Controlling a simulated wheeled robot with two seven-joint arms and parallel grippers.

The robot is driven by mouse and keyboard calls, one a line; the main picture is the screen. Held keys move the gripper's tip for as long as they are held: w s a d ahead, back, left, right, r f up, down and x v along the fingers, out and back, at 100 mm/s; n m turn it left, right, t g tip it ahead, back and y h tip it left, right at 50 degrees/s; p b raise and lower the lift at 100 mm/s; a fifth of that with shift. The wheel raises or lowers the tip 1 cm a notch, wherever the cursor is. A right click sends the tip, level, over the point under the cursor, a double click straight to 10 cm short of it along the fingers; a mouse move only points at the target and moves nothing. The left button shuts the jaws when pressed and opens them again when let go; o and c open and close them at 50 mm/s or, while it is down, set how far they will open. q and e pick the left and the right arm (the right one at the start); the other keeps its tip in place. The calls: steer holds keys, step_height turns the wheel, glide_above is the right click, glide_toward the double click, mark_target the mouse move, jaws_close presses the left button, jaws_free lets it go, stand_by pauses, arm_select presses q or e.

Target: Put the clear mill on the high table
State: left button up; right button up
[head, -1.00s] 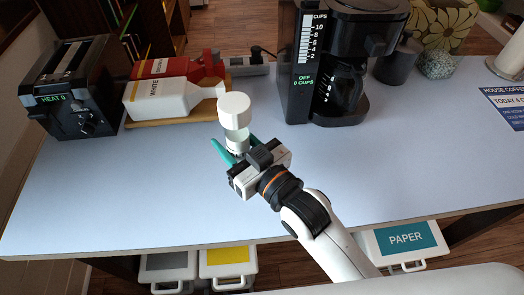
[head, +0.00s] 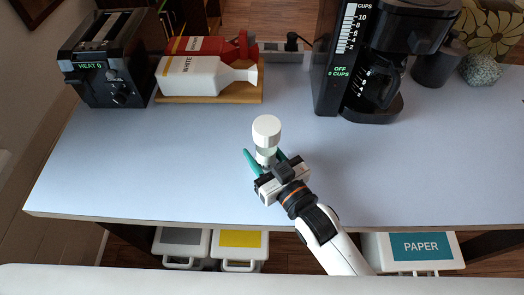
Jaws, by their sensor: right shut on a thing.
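The clear mill (head: 267,133) has a white rounded top and a pale, see-through lower part. My right gripper (head: 265,160) is shut on its lower part, with teal fingers on either side. The mill is upright over the front middle of the pale blue table (head: 160,170); I cannot tell whether its base touches the surface. The gripper hides part of its lower end. My left gripper is not in view.
A black toaster (head: 105,65) stands at the back left. A white bottle (head: 200,76) and a red bottle (head: 205,47) lie on a wooden board (head: 190,98). A black coffee maker (head: 385,60) stands back right. Bins, including a paper bin (head: 415,250), sit below the front edge.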

steer(key=o, duration=1.1)
steer(key=shift+f, duration=0.1)
steer(key=shift+o, duration=0.2)
steer(key=b+v, duration=0.1)
steer(key=v, duration=1)
steer(key=shift+s+b, duration=0.1)
steer(key=shift+b, duration=0.25)
steer(key=shift+s+d+r, duration=0.25)
steer(key=shift+s+d, duration=0.05)
steer(key=shift+s, duration=0.05)
